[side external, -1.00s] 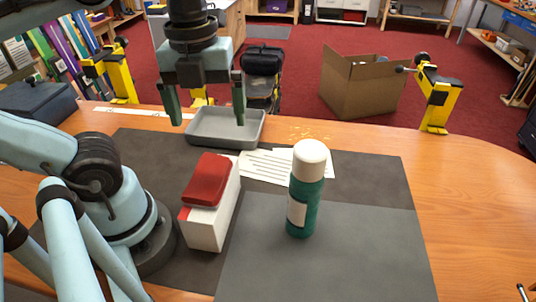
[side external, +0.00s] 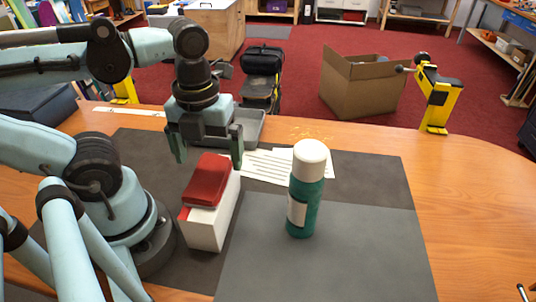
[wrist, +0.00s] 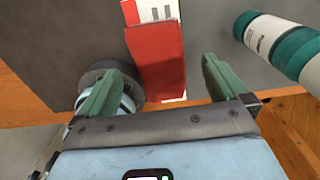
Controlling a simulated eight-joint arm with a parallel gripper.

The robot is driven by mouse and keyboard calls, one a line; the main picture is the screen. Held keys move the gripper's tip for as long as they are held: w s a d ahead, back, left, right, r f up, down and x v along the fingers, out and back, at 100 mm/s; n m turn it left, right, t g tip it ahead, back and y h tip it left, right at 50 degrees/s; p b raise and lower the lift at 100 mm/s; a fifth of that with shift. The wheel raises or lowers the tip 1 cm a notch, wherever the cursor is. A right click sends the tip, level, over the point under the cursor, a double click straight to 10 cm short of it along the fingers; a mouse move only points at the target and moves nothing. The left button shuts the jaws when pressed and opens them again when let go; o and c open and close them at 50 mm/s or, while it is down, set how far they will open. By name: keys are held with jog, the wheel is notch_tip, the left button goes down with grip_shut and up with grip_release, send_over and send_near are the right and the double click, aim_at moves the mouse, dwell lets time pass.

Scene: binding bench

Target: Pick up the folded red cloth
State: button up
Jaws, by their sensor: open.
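The folded red cloth (side external: 207,181) lies on top of a white box (side external: 210,222) on the bench. In the wrist view the red cloth (wrist: 158,60) shows ahead of the fingers, roughly between them. My gripper (side external: 209,157) is open and empty, fingers pointing down. In the side view it appears just above and behind the cloth, one finger to each side; the exact gap is hard to tell. It also shows in the wrist view (wrist: 160,80). The cloth is not held.
A green bottle with a cream cap (side external: 305,190) stands to the right of the box. A grey tray (side external: 250,125) is behind my gripper, partly hidden. Paper sheets (side external: 280,165) lie behind the bottle.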

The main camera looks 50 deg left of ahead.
aim_at(210, 170)
jog(key=shift+f, duration=1.6)
jog(key=c, duration=1.1)
jog(key=shift+r, duration=0.15)
jog(key=shift+r, duration=0.85)
notch_tip(210, 170, up, 2)
jog(key=shift+r, duration=0.1)
jog(key=s+d+r, duration=0.7)
jog(key=d, duration=0.2)
